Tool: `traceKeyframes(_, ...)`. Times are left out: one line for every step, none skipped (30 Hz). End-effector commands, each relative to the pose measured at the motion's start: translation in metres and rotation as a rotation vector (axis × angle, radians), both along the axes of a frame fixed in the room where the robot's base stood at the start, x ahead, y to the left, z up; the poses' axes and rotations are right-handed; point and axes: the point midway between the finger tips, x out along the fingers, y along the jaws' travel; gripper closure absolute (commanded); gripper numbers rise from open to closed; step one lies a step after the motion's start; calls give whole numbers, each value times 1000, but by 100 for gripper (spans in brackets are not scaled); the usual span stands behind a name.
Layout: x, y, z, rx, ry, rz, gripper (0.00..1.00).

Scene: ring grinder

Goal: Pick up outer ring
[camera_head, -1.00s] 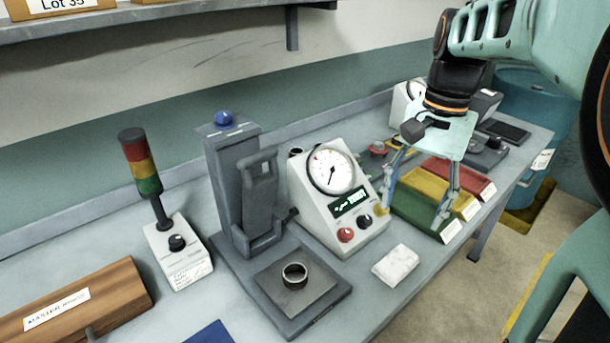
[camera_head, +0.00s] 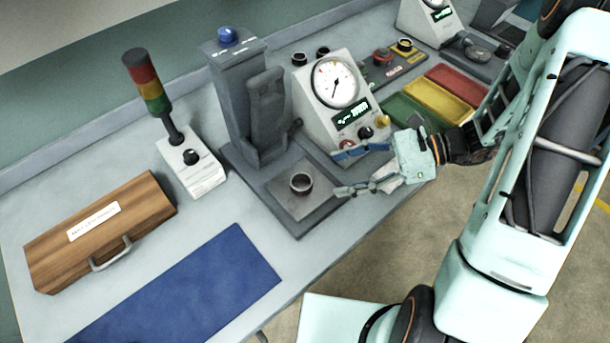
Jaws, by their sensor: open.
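A dark metal outer ring (camera_head: 301,183) lies flat on the square grey plate (camera_head: 318,203) at the foot of the grey upright fixture (camera_head: 250,110). My gripper (camera_head: 341,171) is open and empty, reaching in from the right. One finger is near the gauge box's lower front and the other is low, just right of the ring. The fingers look apart from the ring, though their exact height above the plate is hard to judge. The ring is fully visible.
A gauge box (camera_head: 333,90) with a dial stands behind my gripper. A signal light (camera_head: 160,110) stands left of the fixture. A wooden case (camera_head: 100,230) and a blue mat (camera_head: 190,290) lie left. Coloured trays (camera_head: 437,97) are at right. Small dark rings (camera_head: 299,58) sit behind.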

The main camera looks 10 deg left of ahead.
Motion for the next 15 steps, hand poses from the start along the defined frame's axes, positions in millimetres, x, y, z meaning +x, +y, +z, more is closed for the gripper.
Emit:
traceKeyframes(-2,7,-2,4,4,1,43)
traceKeyframes(-3,11,-3,4,4,1,43)
traceKeyframes(-4,18,-6,3,4,2,43)
traceKeyframes(-5,22,-8,3,4,3,43)
traceKeyframes(-6,27,-10,3,4,3,43)
traceKeyframes(-6,32,-13,2,4,3,43)
traceKeyframes(-7,36,-14,2,3,2,43)
traceKeyframes(-7,39,-16,2,3,2,43)
traceKeyframes(-8,42,-17,1,2,2,43)
traceKeyframes(-8,44,-18,1,2,2,43)
traceKeyframes(-8,46,-19,0,2,1,43)
traceKeyframes(-9,48,-20,0,2,1,43)
traceKeyframes(-9,50,-21,1,2,1,43)
traceKeyframes(-9,52,-22,1,2,2,43)
traceKeyframes(-10,57,-23,1,4,4,43)
